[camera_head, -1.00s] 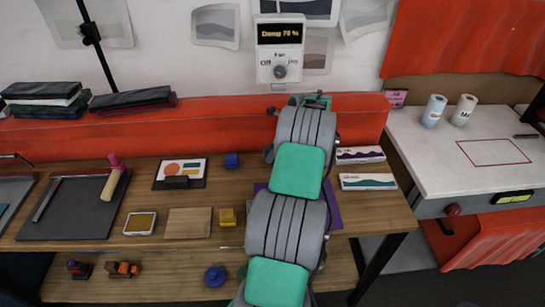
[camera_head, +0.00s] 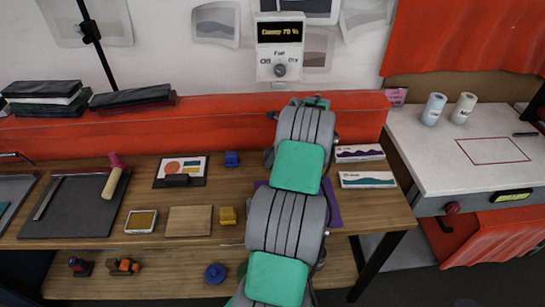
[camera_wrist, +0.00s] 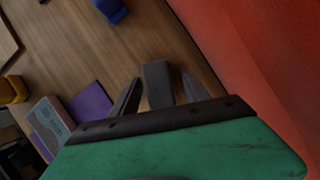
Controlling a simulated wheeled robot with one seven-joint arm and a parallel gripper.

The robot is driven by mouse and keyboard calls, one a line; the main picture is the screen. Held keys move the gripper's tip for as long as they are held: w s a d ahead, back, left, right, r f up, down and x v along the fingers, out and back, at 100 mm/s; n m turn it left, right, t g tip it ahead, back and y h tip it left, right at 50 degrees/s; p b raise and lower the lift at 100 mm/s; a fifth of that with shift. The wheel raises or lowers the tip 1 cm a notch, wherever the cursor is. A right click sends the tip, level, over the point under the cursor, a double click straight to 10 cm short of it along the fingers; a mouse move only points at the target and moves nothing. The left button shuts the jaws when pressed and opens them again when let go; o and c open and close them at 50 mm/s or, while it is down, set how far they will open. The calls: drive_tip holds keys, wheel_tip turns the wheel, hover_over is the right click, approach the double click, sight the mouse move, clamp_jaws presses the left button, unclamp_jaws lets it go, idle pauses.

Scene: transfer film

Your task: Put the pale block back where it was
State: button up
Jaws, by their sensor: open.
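My gripper (camera_wrist: 161,77) shows in the wrist view with its two dark fingers apart, low over the wooden table by the red cloth. A grey block (camera_wrist: 157,86) shows between the fingers, with a gap on each side. I cannot tell whether it is the pale block or whether it rests on the table. In the head view my arm hides the gripper and this spot.
A purple sheet (camera_wrist: 90,104) and a pale box (camera_wrist: 49,122) lie left of my gripper in the wrist view. Long boxes (camera_head: 367,180) lie right of my arm. The red cloth (camera_head: 200,115) bounds the table's back.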

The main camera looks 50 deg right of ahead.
drive_tip(key=v, duration=1.2)
drive_tip(key=w+a+r+n, duration=0.3)
drive_tip(key=w+a+n, duration=0.15)
drive_tip(key=a, duration=0.45)
drive_tip(key=w+a+r+n, duration=0.3)
drive_tip(key=a+r+n, duration=0.15)
drive_tip(key=a, duration=0.35)
drive_tip(key=w+a+r+n, duration=0.3)
drive_tip(key=w+a+n, duration=0.15)
drive_tip(key=a, duration=0.45)
drive_tip(key=s+a+n, duration=0.4)
drive_tip(key=a+n, duration=0.2)
drive_tip(key=a, duration=0.1)
drive_tip(key=s+a+f+n+h, duration=0.1)
drive_tip(key=s+a+n, duration=0.4)
drive_tip(key=a, duration=0.3)
drive_tip(key=s+a+n, duration=0.4)
drive_tip(key=a+n, duration=0.3)
drive_tip(key=a, duration=0.1)
drive_tip(key=shift+s+a+f+n, duration=0.2)
drive_tip(key=shift+s+f+n, duration=0.15)
drive_tip(key=shift+s, duration=0.05)
